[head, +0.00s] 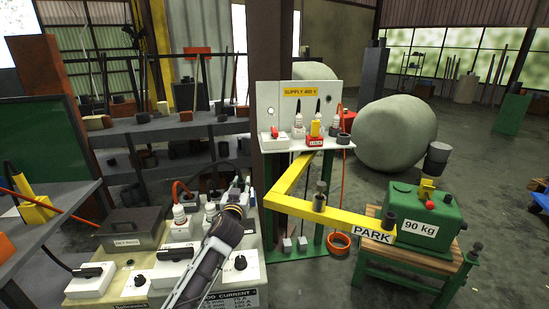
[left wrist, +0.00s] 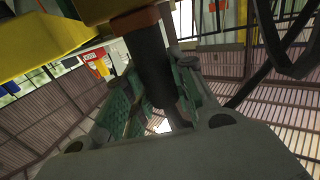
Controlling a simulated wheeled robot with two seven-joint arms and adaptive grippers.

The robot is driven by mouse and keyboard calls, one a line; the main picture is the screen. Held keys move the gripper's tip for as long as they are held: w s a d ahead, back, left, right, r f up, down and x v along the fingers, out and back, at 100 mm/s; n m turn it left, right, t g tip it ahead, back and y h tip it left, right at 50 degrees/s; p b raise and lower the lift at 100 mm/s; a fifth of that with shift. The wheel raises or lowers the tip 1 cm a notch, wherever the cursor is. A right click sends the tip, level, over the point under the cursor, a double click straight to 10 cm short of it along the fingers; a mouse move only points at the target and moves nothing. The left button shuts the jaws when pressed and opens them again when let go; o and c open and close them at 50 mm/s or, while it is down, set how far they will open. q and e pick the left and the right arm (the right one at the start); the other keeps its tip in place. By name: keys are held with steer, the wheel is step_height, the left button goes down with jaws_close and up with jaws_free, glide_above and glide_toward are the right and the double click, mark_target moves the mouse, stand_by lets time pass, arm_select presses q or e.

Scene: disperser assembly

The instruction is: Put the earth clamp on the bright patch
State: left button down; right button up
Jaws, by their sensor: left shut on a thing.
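My left gripper (head: 240,190) is above the right side of the control box in the head view. In the left wrist view its fingers (left wrist: 160,100) are closed around a dark cylinder (left wrist: 150,65) with a red-brown collar. Only part of this held thing shows, so I cannot tell whether it is the earth clamp. A yellow clamp-like piece (head: 35,208) with an orange cable lies at the far left, apart from the gripper. I cannot make out a bright patch for certain. My right gripper is not seen.
The control box (head: 83,288) has switches and white-capped plugs close around the gripper. A yellow PARK beam (head: 337,218) reaches right to a green 90 kg block (head: 425,208). A white supply panel (head: 273,100) stands behind. Open floor (head: 390,292) shows at right.

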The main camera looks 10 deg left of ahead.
arm_select(q)
steer(key=s+d+r+m+h, duration=0.3)
steer(key=s+d+r+h, duration=0.1)
steer(key=s+d+r, duration=0.4)
steer(key=s+d+f+h, duration=0.1)
steer(key=s+d+f, duration=0.2)
steer(key=f, duration=0.3)
steer(key=s+d+f+m+h, duration=0.1)
steer(key=s+d+f, duration=0.2)
steer(key=s+f, duration=0.2)
steer(key=shift+s+f+g, duration=0.4)
steer(key=shift+f, duration=0.55)
